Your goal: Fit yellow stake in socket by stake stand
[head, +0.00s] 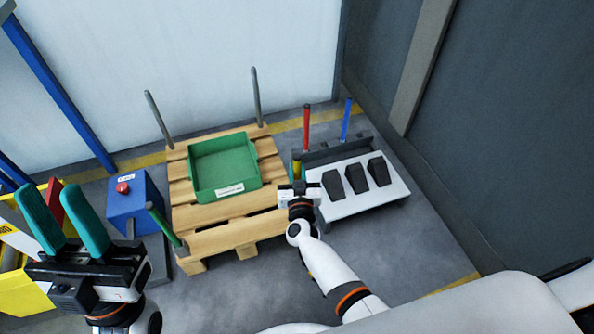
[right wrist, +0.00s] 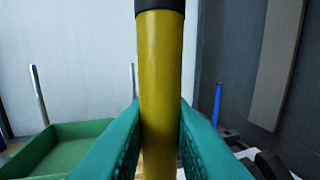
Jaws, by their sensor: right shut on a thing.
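The yellow stake (head: 297,167) is upright at the left end of the dark stake stand (head: 338,151). My right gripper (head: 298,186) is shut on it. In the right wrist view the yellow stake (right wrist: 160,75), with a black cap, runs between the teal fingers. Its lower end is hidden, so I cannot tell whether it is in the stand. A red stake (head: 306,128) and a blue stake (head: 346,120) stand at the rack. I cannot make out an empty socket. My left gripper (head: 65,222) is open and empty at the lower left.
A wooden pallet (head: 212,215) carries a green tray (head: 225,165). Grey stakes (head: 158,118) stand at its back corners and a green stake (head: 165,226) at its front left. A white bench (head: 365,197) holds dark blocks. A blue box (head: 134,200) has a red button.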

